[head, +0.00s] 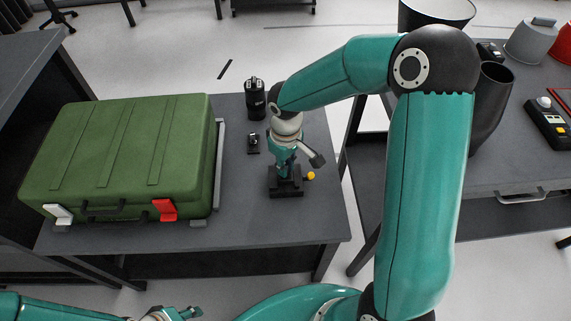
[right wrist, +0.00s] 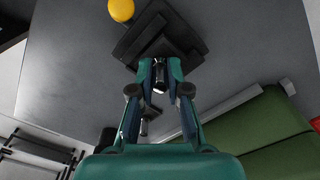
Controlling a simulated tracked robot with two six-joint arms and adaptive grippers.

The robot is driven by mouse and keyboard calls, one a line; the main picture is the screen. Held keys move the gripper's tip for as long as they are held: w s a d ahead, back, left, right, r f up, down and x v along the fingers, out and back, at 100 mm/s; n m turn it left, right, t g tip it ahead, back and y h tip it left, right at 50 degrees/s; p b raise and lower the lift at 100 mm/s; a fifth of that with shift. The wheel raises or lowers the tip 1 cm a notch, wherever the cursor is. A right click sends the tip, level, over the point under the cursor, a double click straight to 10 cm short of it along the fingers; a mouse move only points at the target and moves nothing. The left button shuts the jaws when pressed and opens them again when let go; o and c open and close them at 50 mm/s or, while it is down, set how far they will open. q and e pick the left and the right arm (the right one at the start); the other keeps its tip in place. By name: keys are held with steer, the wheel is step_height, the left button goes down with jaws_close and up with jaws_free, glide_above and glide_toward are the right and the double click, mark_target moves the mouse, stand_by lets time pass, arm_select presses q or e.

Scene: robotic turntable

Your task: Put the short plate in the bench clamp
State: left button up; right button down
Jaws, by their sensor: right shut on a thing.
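The bench clamp (head: 285,191) is a black block on the grey bench, with a yellow ball knob (head: 310,175) at its right. In the right wrist view the clamp (right wrist: 172,38) is at the top, with the knob (right wrist: 121,10) at its upper left. My right gripper (head: 286,172) points down right over the clamp. In the right wrist view its fingertips (right wrist: 160,72) are shut on a small dark-grey piece (right wrist: 160,76), apparently the short plate, mostly hidden between them. I cannot tell whether it sits inside the clamp. My left gripper (head: 184,313) shows partly at the bottom edge.
A big green case (head: 130,150) fills the left of the bench. Behind the clamp are a small black holder (head: 253,143) and a black cylinder (head: 255,100). A second table (head: 490,185) stands right, across a gap. The bench front is clear.

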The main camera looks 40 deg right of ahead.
steer(key=shift+f+b, duration=0.55)
steer(key=shift+f, duration=0.15)
steer(key=c, duration=1.1)
jaws_free()
steer(key=shift+o, duration=0.2)
steer(key=shift+r, duration=0.1)
step_height(320, 180, up, 12)
steer(key=shift+f, duration=0.1)
